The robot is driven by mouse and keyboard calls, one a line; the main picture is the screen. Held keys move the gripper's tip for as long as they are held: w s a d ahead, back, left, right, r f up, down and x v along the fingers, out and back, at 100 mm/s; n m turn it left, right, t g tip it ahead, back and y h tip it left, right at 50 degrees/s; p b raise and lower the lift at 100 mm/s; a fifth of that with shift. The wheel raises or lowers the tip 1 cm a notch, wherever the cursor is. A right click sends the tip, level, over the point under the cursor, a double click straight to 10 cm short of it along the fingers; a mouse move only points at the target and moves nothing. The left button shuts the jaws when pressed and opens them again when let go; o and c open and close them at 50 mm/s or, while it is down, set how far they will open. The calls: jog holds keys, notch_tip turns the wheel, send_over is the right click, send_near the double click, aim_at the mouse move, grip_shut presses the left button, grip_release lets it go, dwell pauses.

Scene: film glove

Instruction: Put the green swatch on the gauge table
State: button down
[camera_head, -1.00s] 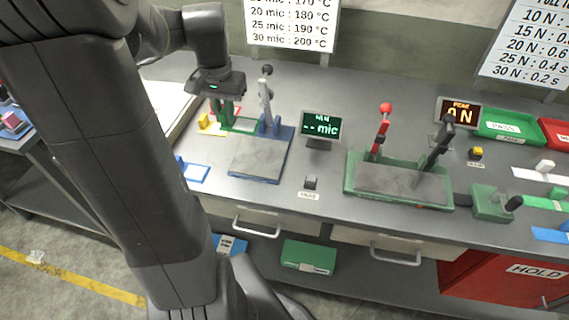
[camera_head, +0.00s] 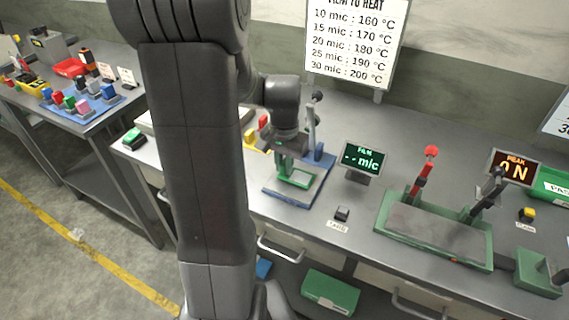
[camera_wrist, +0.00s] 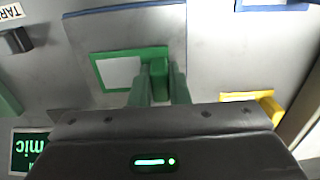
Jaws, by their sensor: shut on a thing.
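My gripper (camera_head: 290,152) is shut on the handle of the green swatch (camera_head: 298,179), a green frame around a pale film. The gripper points down over the gauge table (camera_head: 312,186), a grey plate on a blue base with an upright lever. In the wrist view the green swatch (camera_wrist: 96,73) lies over the grey plate (camera_wrist: 85,32), with its handle between my fingers (camera_wrist: 158,88). I cannot tell whether the frame touches the plate or hovers just above it. The film display (camera_head: 364,160) reads "-- mic".
A tare button (camera_head: 342,214) sits in front of the display. A green-based device with a red lever (camera_head: 425,170) stands to the right. A yellow swatch (camera_wrist: 265,100) lies beside the gauge table. Bench space behind the display is clear.

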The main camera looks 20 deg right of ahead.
jog(key=shift+f, duration=0.2)
jog(key=c, duration=1.4)
grip_release()
notch_tip(320, 180, up, 12)
jog(key=shift+r, duration=0.2)
